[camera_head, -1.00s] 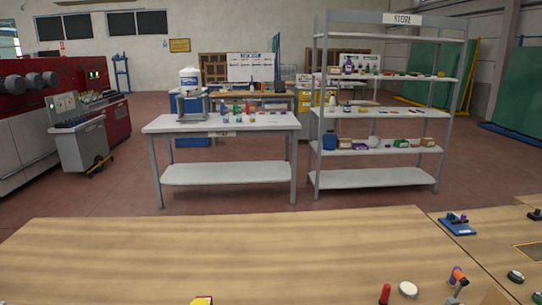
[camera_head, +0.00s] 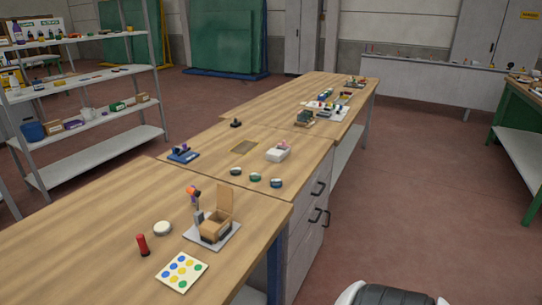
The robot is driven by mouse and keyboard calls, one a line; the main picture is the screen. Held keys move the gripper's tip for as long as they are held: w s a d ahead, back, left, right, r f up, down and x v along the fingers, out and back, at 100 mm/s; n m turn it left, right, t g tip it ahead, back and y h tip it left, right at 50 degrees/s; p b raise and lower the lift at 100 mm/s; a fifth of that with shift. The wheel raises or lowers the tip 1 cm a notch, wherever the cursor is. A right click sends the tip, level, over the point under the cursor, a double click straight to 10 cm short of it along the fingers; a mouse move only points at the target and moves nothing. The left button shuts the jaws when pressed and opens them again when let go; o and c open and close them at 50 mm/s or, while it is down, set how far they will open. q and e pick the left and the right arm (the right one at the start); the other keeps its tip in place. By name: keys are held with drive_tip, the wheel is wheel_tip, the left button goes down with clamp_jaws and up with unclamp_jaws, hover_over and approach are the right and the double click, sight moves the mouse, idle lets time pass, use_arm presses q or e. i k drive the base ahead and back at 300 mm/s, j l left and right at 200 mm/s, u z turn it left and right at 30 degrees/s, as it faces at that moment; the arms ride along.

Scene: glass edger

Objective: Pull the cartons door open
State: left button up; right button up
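I see no door with a readable cartons label. A grey cabinet under the wooden bench (camera_head: 310,245) has dark handles (camera_head: 319,189) on its right-hand face, and its fronts look shut. A tall grey cabinet (camera_head: 488,38) stands at the back right with its doors looking shut, and a small yellow sign (camera_head: 529,15) is at its right. Neither of my grippers is in view. A white and black rounded part at the bottom edge seems to be mine.
The long wooden bench (camera_head: 90,245) runs from front left to back. On it are a small wooden box on a plate (camera_head: 216,228), a red-handled tool (camera_head: 142,245) and a dotted card (camera_head: 182,271). A shelf rack (camera_head: 100,148) stands left, a green bench (camera_head: 520,150) right. Red floor between is clear.

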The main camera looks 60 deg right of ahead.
sight(296, 270)
drive_tip(key=z, duration=2.2)
drive_tip(key=i+l+u, duration=0.1)
drive_tip(key=i+l, duration=0.25)
drive_tip(key=i+l+u, duration=0.1)
drive_tip(key=i+l, duration=0.3)
drive_tip(key=l, duration=0.15)
drive_tip(key=i+l, duration=0.3)
drive_tip(key=l, duration=0.2)
drive_tip(key=i+u, duration=0.05)
